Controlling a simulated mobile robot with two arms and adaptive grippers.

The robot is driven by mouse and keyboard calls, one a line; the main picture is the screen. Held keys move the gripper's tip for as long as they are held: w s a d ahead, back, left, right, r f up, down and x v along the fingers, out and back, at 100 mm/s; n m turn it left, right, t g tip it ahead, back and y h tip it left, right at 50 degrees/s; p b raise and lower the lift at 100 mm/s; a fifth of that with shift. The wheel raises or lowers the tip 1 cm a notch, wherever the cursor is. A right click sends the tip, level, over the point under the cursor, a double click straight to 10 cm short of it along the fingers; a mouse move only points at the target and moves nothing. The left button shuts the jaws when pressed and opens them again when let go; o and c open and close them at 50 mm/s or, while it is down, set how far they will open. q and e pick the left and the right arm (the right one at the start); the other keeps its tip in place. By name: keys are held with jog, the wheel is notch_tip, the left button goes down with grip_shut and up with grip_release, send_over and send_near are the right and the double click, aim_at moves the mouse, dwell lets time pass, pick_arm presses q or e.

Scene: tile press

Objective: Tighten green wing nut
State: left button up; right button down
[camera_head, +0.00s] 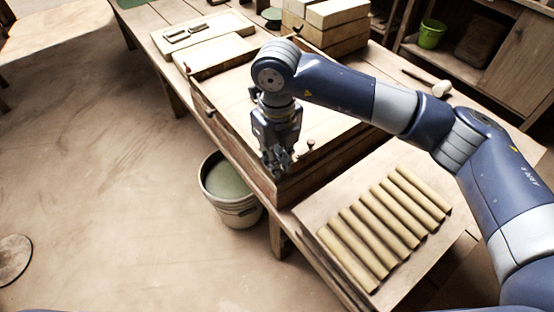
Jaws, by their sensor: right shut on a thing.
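The wooden tile press (233,85) sits on the workbench, with a flat plank top and layered sides. My right gripper (278,168) points down at the press's near corner, at the edge of its top. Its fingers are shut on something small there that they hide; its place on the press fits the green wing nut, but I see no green. Another small dark fitting (297,29) shows at the far corner. My left gripper is not in view.
A board (312,212) with several clay rolls (397,205) lies on the bench at right. A bucket (240,212) stands on the floor below the gripper. Wooden blocks (335,14) and trays (205,24) are at the back. The floor at left is mostly clear.

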jog(key=c, duration=1.6)
grip_release()
jog(key=shift+o, duration=0.2)
notch_tip(320, 180, up, 12)
